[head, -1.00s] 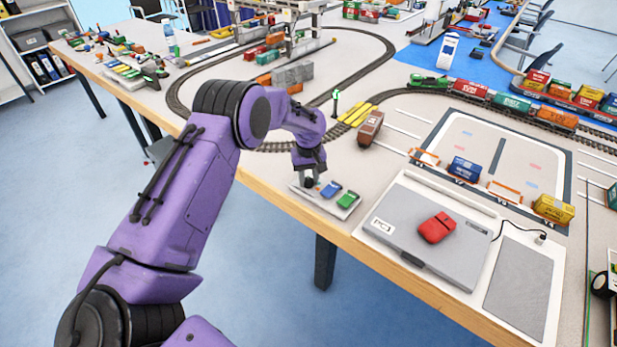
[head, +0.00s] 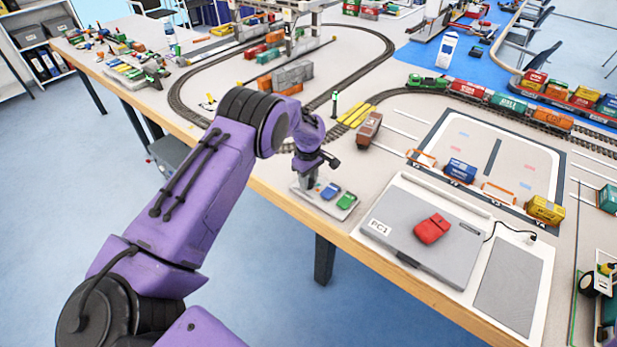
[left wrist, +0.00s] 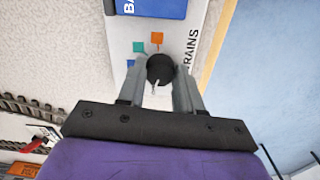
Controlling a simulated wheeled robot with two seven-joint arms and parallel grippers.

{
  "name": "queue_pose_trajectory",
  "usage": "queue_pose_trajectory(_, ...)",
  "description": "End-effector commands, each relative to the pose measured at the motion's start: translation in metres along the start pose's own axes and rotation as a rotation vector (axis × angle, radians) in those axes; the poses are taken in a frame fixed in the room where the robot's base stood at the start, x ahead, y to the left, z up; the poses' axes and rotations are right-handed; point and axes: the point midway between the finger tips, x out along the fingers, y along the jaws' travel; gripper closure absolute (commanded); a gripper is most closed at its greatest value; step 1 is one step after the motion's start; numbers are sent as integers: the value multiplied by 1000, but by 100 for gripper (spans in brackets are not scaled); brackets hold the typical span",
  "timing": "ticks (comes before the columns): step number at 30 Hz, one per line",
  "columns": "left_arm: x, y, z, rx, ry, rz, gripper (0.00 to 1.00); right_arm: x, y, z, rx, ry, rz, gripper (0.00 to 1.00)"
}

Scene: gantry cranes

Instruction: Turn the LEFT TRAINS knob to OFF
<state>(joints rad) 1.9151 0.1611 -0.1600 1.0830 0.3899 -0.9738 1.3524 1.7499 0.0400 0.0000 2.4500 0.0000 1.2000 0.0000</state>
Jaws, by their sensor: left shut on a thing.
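The trains knob (left wrist: 159,68) is a black round knob on a light control panel (left wrist: 120,38) in the left wrist view. A light pointer mark shows on its near side. Orange, green and blue squares lie around it, and the panel lettering ends in "RAINS". My left gripper (left wrist: 160,82) is shut on the knob, one finger on each side. In the head view my left gripper (head: 308,182) is down at the left end of the panel (head: 340,213), and hides the knob there. My right gripper is not in view.
Blue (head: 331,190) and green (head: 347,201) blocks sit on the panel beside the gripper. A grey laptop (head: 400,230) with a red object (head: 432,229) lies to the right. The table edge is close in front; train track (head: 270,145) runs behind.

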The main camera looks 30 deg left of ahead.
Motion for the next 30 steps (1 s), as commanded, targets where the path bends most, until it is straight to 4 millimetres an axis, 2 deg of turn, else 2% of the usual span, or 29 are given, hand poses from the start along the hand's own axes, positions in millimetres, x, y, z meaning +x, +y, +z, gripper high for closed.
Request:
queue_pose_trajectory(9,-1,1,0,-94,2,3,96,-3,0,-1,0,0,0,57)
queue_pose_trajectory(23,-1,1,0,-106,2,3,96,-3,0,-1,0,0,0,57)
queue_pose_trajectory(24,-1,1,0,-106,2,3,52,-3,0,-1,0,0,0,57)
queue_pose_trajectory(25,-1,1,0,-106,2,3,43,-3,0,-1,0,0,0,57)
queue_pose_trajectory(26,-1,1,0,-106,2,3,40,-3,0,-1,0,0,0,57)
queue_pose_trajectory(30,0,1,0,-105,1,2,40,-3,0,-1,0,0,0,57)
